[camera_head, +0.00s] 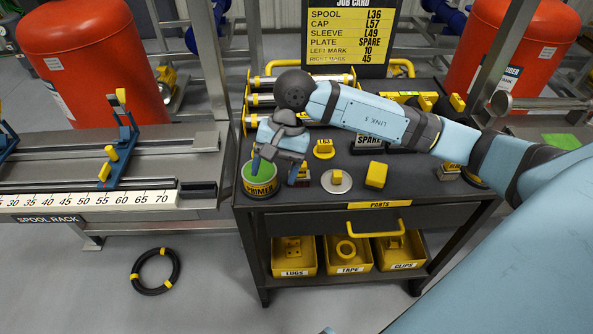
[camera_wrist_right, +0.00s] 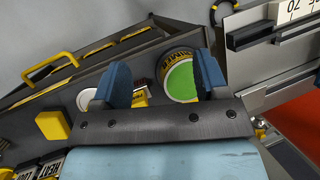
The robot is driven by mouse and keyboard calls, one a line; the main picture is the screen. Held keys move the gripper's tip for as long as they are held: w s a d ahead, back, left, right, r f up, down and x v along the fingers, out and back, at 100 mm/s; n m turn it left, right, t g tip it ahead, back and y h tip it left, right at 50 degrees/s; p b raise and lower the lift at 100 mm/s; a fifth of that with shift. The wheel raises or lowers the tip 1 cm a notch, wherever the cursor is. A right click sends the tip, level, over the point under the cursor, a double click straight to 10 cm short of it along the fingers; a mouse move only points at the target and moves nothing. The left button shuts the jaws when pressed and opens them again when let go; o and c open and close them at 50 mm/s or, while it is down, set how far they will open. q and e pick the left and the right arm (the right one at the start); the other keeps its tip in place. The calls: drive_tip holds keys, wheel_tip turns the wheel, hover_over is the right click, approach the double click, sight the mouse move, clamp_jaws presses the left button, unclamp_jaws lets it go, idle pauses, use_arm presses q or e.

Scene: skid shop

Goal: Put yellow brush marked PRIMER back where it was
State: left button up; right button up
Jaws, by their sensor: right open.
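A round can marked PRIMER (camera_head: 261,188) with a green top stands at the cart's front left corner; it also shows in the right wrist view (camera_wrist_right: 181,80). My right gripper (camera_head: 275,168) points down over the can's right side, open, with nothing seen held between its fingers. In the right wrist view, its fingers (camera_wrist_right: 163,84) show apart, the right one overlapping the can's edge. A small striped piece (camera_head: 301,178) stands just right of the can, partly hidden by a finger. I cannot make out a yellow PRIMER brush for certain. My left gripper is not in view.
The dark cart top (camera_head: 285,205) also holds a round silver disc (camera_head: 337,181), a yellow block (camera_head: 376,175) and a yellow L53 cap (camera_head: 323,149). A rack of cylinders (camera_head: 262,98) stands behind. The spool rack (camera_head: 90,198) is left.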

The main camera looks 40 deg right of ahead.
drive_tip(key=s+a+r+m+t+y, duration=0.2)
drive_tip(key=s+a+m+y, duration=0.1)
drive_tip(key=a+m+y, duration=0.5)
drive_tip(key=s+a+r+m+t+y, duration=0.1)
drive_tip(key=s+a+r+m+y, duration=0.15)
drive_tip(key=a+m+y, duration=0.55)
drive_tip(key=d+f+m+t+h, duration=0.5)
drive_tip(key=f+m+t+h, duration=0.25)
drive_tip(key=m, duration=1.05)
drive_tip(key=d+f+m+t+h, duration=0.4)
drive_tip(key=f+m+t+h, duration=0.3)
drive_tip(key=m, duration=1)
drive_tip(key=s+d+f+m+g+h, duration=0.2)
drive_tip(key=s+f+m+g, duration=0.4)
drive_tip(key=s+f+m, duration=0.4)
use_arm(q)
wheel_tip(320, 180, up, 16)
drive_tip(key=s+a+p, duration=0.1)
drive_tip(key=p, duration=1.9)
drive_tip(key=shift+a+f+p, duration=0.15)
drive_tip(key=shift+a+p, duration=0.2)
use_arm(e)
wheel_tip(320, 180, up, 15)
drive_tip(key=d, duration=0.1)
drive_tip(key=shift+w+d+f+t+h, duration=0.15)
drive_tip(key=shift+w+d+t+h, duration=0.05)
drive_tip(key=shift+d+t+h, duration=0.15)
